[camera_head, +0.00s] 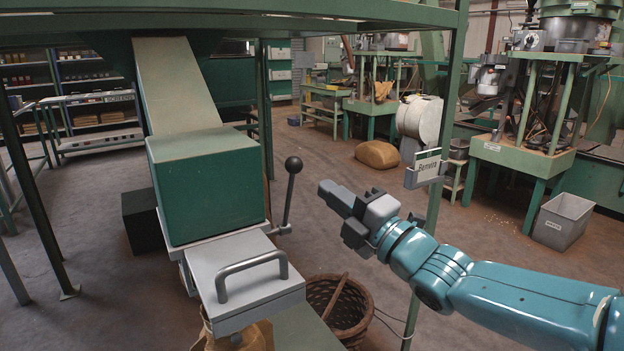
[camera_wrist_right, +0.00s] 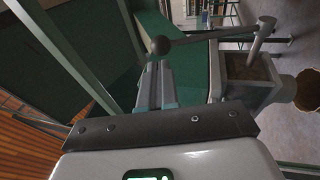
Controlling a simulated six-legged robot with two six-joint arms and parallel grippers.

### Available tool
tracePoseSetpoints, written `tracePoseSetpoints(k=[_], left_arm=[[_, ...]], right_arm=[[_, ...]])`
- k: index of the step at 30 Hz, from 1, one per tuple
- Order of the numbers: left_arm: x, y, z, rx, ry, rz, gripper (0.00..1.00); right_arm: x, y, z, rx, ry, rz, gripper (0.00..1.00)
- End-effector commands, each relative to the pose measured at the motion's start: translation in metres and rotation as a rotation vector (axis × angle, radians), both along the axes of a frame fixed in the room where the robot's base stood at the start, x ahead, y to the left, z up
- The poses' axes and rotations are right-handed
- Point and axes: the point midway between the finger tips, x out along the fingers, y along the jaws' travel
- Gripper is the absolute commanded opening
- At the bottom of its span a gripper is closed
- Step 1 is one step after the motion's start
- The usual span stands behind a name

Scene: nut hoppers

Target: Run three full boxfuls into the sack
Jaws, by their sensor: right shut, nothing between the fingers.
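A green box (camera_head: 205,185) sits below a sloping chute (camera_head: 172,85) in the head view. A lever (camera_head: 289,195) with a black ball knob stands nearly upright at its right side. A grey part with a bar handle (camera_head: 250,275) juts out from the front. Below it, a brown sack (camera_head: 240,338) is mostly hidden. My right gripper (camera_head: 326,188) is shut and empty, a little right of the lever and apart from it. The right wrist view shows the fingers (camera_wrist_right: 157,85) close to the knob (camera_wrist_right: 160,46). My left gripper is out of view.
A wicker basket (camera_head: 340,305) stands on the floor below my right gripper. A grey bin (camera_head: 563,220) stands at the far right.

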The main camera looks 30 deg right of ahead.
Motion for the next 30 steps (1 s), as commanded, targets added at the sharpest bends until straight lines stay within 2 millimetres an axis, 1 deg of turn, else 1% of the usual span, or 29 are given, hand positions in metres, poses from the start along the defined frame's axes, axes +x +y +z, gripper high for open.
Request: tracePoseSetpoints(k=[1, 3, 6, 9, 14, 23, 26, 30], left_arm=[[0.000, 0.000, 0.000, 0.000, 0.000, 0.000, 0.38], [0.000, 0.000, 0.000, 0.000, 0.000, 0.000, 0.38], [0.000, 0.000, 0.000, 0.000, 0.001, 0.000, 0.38], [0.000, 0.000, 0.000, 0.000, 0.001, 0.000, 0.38], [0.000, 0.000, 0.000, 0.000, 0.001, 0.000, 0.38], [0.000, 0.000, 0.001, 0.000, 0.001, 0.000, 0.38], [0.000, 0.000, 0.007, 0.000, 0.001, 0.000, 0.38], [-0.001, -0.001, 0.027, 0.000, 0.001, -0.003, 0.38]], right_arm=[[0.010, 0.004, 0.003, 0.001, 0.000, 0.003, 0.00], [0.022, 0.007, 0.006, 0.001, -0.001, 0.002, 0.00], [0.035, 0.011, 0.009, 0.001, 0.000, 0.001, 0.00], [0.044, 0.013, 0.012, 0.001, -0.001, 0.000, 0.00], [0.050, 0.014, 0.014, 0.001, 0.000, 0.000, 0.00], [0.050, 0.014, 0.014, 0.001, 0.000, -0.001, 0.00], [0.053, 0.015, 0.018, 0.000, 0.011, 0.000, 0.00], [0.064, 0.017, 0.027, -0.004, 0.057, 0.001, 0.00]])
